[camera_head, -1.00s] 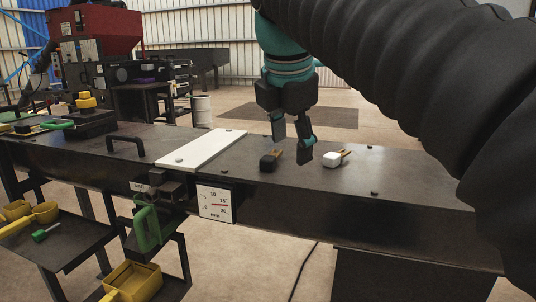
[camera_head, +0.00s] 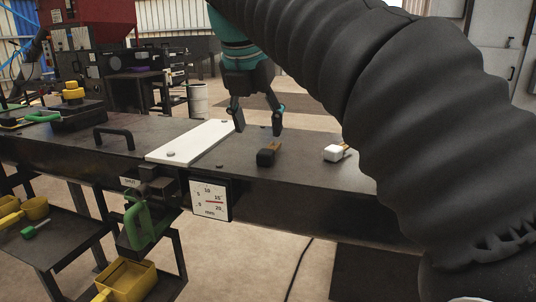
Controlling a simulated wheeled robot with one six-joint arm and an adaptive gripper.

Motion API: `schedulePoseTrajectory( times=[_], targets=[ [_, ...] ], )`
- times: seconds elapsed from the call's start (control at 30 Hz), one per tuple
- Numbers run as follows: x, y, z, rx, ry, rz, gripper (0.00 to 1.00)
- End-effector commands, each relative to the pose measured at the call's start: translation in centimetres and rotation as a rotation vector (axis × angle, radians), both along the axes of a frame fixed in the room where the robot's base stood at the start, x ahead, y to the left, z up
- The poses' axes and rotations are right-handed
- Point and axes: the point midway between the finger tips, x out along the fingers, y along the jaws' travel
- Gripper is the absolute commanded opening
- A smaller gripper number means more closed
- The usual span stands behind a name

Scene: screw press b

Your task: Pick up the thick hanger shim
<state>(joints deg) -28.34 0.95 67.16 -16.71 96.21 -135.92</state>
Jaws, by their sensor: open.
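Two small blocks with tan tabs lie on the dark bench top (camera_head: 310,172): a black block (camera_head: 265,158) and a white block (camera_head: 334,153) to its right. I cannot tell from their look which one is the thick hanger shim. My gripper (camera_head: 258,131) is open and empty, fingers pointing down. In the picture it is just above and behind the black block, near the right edge of the white plate. I see no contact with either block. The exact height of the fingertips over the bench is hard to tell.
A white plate (camera_head: 198,141) lies on the bench left of the blocks, with a black handle (camera_head: 115,136) beyond it. Yellow bins (camera_head: 130,277) stand lower left.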

Motion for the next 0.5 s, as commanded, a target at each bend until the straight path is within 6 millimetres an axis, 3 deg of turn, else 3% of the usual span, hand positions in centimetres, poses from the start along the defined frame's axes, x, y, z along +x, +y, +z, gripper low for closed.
schedulePoseTrajectory(
  times=[0.27, 0.5],
  targets=[
    [0.7, -0.3, -2.0, 0.000, 0.000, -0.001, 0.60],
    [1.3, -0.8, -5.2, -0.001, 0.001, -0.003, 0.60]
  ],
)
